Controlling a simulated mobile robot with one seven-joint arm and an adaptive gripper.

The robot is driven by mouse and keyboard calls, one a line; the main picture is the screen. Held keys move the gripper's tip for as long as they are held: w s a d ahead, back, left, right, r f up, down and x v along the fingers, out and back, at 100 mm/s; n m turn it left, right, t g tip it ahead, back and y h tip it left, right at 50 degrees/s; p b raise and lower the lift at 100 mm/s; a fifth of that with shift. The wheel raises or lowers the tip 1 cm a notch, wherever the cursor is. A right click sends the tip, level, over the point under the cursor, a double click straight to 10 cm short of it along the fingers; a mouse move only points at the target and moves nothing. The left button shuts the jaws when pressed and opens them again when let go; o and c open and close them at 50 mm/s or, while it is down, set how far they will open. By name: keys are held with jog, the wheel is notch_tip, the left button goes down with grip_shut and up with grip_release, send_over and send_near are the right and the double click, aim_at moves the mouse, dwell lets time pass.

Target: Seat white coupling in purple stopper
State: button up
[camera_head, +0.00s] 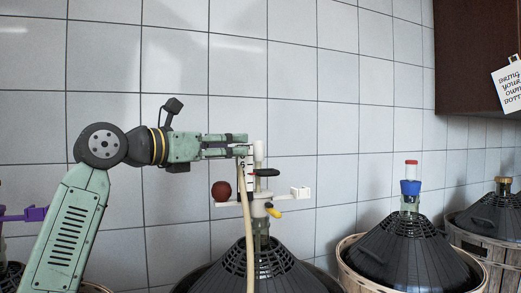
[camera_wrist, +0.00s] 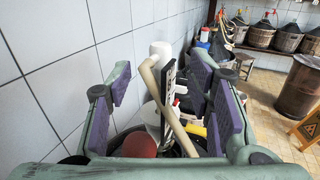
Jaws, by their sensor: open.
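A white fitting (camera_head: 258,175) stands upright on the neck of the middle demijohn, with side arms, a dark red ball (camera_head: 221,191), a black lever and a yellow lever. Which part of it is the coupling I cannot tell. My gripper (camera_head: 243,145) is level at the upper part of this fitting, coming from the left. In the wrist view my gripper (camera_wrist: 163,95) is open, with a tan hose (camera_wrist: 170,105) and white parts between or beyond its fingers; I cannot see contact. A purple piece (camera_head: 35,214), perhaps the stopper, shows at the left edge, partly cut off.
The middle demijohn (camera_head: 225,272) has a black basket cover. To the right stands another demijohn with a blue stopper (camera_head: 410,187) and red-topped tube, then one with a brown cork (camera_head: 503,180). A tiled wall is close behind. A dark cabinet (camera_head: 470,60) hangs upper right.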

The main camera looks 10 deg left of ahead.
aim_at(254, 151)
jog(key=x, duration=0.3)
jog(key=p+x, duration=0.1)
jog(key=x, duration=0.2)
jog(key=p+x, duration=0.1)
jog(key=x, duration=0.2)
jog(key=shift+r, duration=0.3)
jog(key=shift+s, duration=0.1)
jog(key=c, duration=1)
jog(key=shift+r, duration=0.1)
jog(key=shift+c, duration=0.2)
